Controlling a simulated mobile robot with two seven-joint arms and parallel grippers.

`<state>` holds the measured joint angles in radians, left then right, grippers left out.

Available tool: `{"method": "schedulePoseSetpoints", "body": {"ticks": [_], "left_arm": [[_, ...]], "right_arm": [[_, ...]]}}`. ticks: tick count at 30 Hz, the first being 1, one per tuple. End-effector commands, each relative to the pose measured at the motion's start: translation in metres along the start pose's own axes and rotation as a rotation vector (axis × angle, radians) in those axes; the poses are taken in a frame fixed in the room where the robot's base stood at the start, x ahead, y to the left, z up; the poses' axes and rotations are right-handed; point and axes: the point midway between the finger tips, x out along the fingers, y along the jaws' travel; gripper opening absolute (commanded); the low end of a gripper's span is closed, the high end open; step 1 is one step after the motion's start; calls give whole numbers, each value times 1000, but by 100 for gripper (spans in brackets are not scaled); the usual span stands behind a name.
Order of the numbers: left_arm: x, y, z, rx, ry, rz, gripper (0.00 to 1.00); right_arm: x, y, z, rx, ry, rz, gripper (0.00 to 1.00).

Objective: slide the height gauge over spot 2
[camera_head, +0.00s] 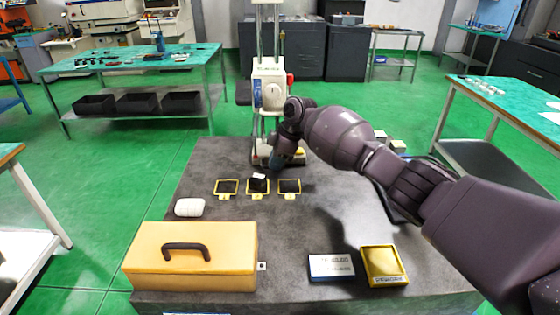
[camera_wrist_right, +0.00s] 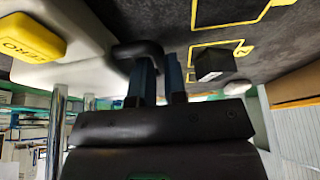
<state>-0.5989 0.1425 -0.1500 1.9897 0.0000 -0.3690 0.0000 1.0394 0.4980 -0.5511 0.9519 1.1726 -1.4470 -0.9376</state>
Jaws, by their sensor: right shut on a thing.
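My left gripper is out of view.
A small dark block (camera_wrist_right: 213,63) with a white piece is by the middle frame. A white rounded object (camera_head: 189,207) and yellow case (camera_head: 190,257) are front left. A white box (camera_head: 331,267) and yellow tray (camera_head: 383,265) are front right. Open slab lies between.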

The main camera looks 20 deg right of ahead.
Motion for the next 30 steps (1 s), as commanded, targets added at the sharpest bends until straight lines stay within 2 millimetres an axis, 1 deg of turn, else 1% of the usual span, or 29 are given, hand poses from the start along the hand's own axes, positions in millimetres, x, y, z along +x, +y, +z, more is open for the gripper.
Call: {"method": "schedulePoseSetpoints", "body": {"ticks": [1, 3, 4, 6, 14, 17, 20, 30], "left_arm": [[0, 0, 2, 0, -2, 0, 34], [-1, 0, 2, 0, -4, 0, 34], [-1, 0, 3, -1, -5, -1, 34], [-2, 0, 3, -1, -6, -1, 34], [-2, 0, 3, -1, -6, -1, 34], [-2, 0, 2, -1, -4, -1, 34], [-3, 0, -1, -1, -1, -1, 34], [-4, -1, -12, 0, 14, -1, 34]], "right_arm": [[5, -2, 2, 4, -3, -9, 0], [5, -2, 2, 4, -3, -9, 0], [5, -2, 2, 4, -3, -9, 14], [5, -2, 2, 3, -3, -9, 23], [2, -1, 2, 1, -2, -4, 23], [-4, 0, 1, 0, -1, -2, 23], [-16, 0, 0, 0, 0, 0, 23], [-76, 0, 1, 1, -2, -1, 23]]}}
